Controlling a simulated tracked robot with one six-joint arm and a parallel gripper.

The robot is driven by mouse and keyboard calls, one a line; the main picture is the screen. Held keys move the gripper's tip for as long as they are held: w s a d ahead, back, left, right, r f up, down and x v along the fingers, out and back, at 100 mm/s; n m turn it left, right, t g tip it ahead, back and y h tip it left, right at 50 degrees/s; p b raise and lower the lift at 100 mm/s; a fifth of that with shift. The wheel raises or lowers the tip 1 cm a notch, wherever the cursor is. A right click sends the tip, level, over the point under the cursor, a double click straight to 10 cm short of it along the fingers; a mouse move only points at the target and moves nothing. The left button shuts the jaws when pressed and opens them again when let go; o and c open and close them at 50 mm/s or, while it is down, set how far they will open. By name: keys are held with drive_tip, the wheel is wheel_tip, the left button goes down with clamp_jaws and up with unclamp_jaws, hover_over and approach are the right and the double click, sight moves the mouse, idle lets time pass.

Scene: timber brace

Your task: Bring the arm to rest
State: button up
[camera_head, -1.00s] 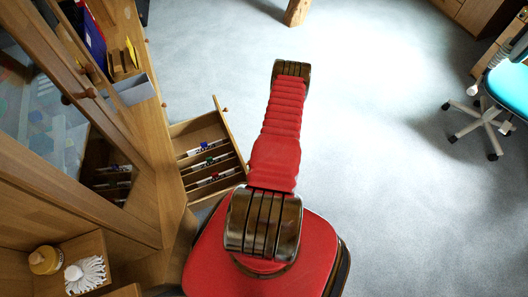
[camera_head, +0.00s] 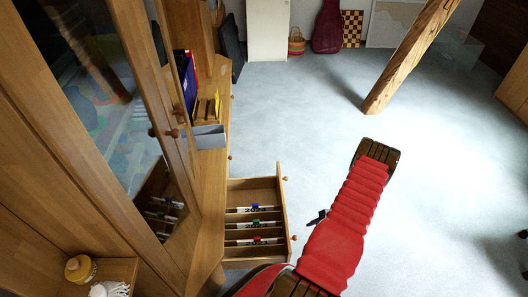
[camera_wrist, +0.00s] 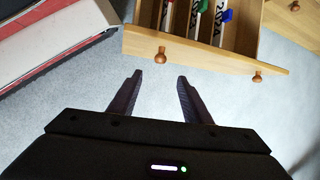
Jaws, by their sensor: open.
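My red arm (camera_head: 345,225) reaches out over the floor in the head view, to the right of the open drawer. A small dark part of my gripper shows beside the arm's left edge in that view. In the wrist view my gripper (camera_wrist: 158,90) is open, with its two dark fingers apart and nothing between them. The fingers point toward the drawer front, over bare floor, and look apart from it.
A wooden cabinet stands at left. A slanted timber post (camera_head: 408,60) stands farther back. Grey floor (camera_head: 440,190) is free at right.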

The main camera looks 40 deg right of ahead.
idle(0.3)
drive_tip(key=a+r+n+y, duration=0.1)
drive_tip(key=a+r+y, duration=0.15)
drive_tip(key=a, duration=0.45)
drive_tip(key=w+a+r+n+g, duration=0.2)
drive_tip(key=w+a+r+n, duration=0.15)
drive_tip(key=r, duration=0.95)
drive_tip(key=w+a+r+n+g, duration=0.1)
drive_tip(key=w+a+r+n, duration=0.3)
drive_tip(key=r, duration=0.9)
drive_tip(key=w+a+r+n+g, duration=0.2)
drive_tip(key=a+r+n, duration=0.3)
drive_tip(key=r, duration=0.7)
drive_tip(key=s+a+r+n+t+h, duration=0.2)
drive_tip(key=a+r+n, duration=0.4)
drive_tip(key=a+r, duration=0.6)
drive_tip(key=s+a+r+n+t+h, duration=0.2)
drive_tip(key=a+r+n, duration=0.4)
drive_tip(key=a+r, duration=0.5)
wheel_tip(320, 180, up, 5)
drive_tip(key=shift+a+f+t, duration=0.1)
drive_tip(key=shift+a+t, duration=0.25)
drive_tip(key=shift+t, duration=0.35)
